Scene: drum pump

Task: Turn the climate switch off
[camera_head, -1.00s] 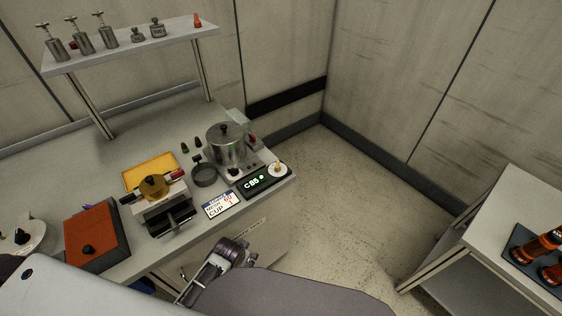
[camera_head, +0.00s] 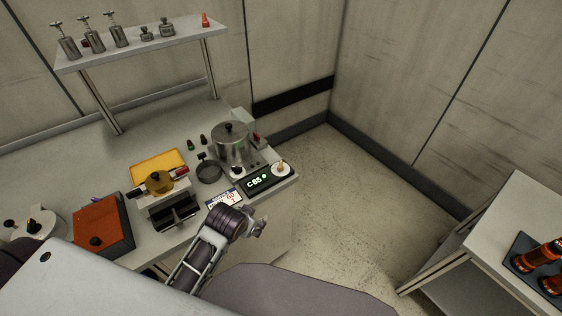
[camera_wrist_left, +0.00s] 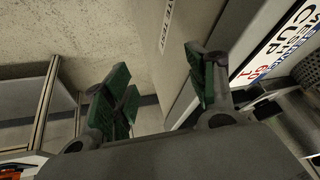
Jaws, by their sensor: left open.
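No label shows which control is the climate switch, so I cannot tell. My left gripper (camera_head: 259,228) is in front of the bench's front edge, below the panel and apart from it. In the left wrist view my left gripper (camera_wrist_left: 158,88) is open, with green pads apart and nothing between them. My right gripper is not in view.
A metal pot (camera_head: 232,143) stands behind the panel. A printed card (camera_head: 222,198) lies left of it, also visible in the left wrist view (camera_wrist_left: 275,45). A metal press (camera_head: 173,208) and an orange box (camera_head: 99,227) are farther left. The floor (camera_head: 345,185) right of the bench is clear.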

